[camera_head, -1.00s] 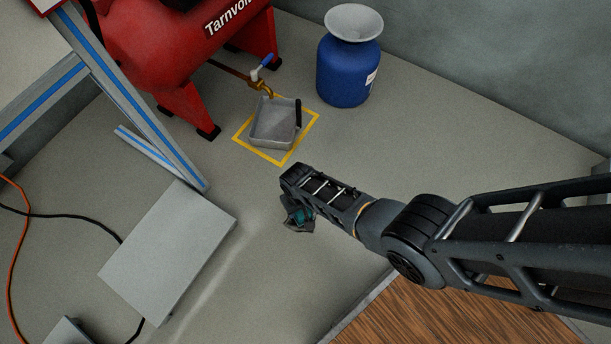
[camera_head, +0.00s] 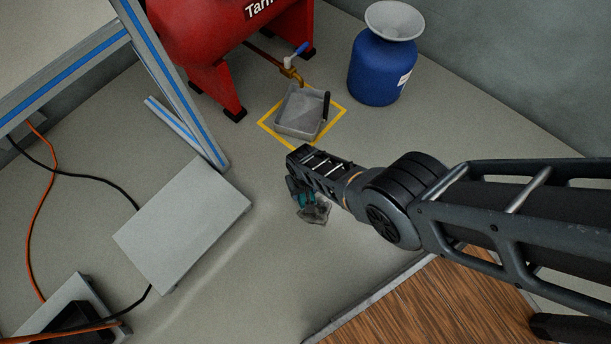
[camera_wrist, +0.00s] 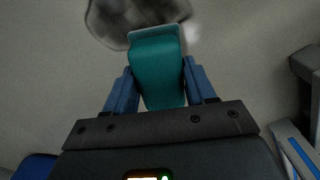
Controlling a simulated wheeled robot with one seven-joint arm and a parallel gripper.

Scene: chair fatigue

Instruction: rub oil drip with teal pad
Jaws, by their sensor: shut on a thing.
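My gripper (camera_head: 300,192) points down near the floor and is shut on the teal pad (camera_wrist: 160,75). In the wrist view the pad sits between the blue fingers of my gripper (camera_wrist: 158,67), with a pale rim at its far end. A grey, dark-mottled, glossy patch that looks like the oil drip (camera_wrist: 118,16) lies right at the pad's far end. In the head view this patch (camera_head: 315,212) shows just below and right of the pad (camera_head: 301,200), partly hidden by my gripper. I cannot tell whether the pad touches the floor.
A grey tray (camera_head: 299,125) stands in a yellow floor square under the brass tap of a red compressor (camera_head: 225,50). A blue drum with a funnel (camera_head: 377,72) is behind. A grey box (camera_head: 182,222), table leg and cables lie left.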

